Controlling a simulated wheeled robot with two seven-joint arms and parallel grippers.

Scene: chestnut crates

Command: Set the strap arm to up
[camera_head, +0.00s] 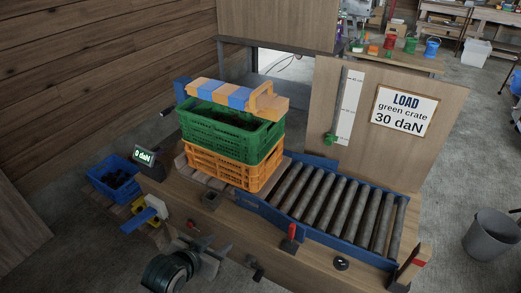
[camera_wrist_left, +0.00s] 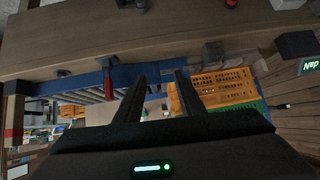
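The strap arm (camera_head: 238,97), striped orange and blue, lies level across the top of the green crate (camera_head: 230,135) in the head view. A blue post (camera_head: 181,90) stands at its left end and an orange loop is near its right end. I cannot tell whether it touches the crate rim. The green crate sits on an orange crate (camera_head: 235,166), which also shows in the left wrist view (camera_wrist_left: 215,88). My left gripper (camera_head: 212,247) is at the bench's front edge, low and well short of the crates. Its two fingers (camera_wrist_left: 160,80) are apart and empty. My right gripper is not in view.
A roller conveyor (camera_head: 330,205) runs right from the crates. A red-handled lever (camera_head: 290,239) and a black knob (camera_head: 341,263) stand along the front edge. A display (camera_head: 145,155) reads 0 daN. A blue bin (camera_head: 112,180) with dark contents is at left. A sign reads LOAD green crate 30 daN.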

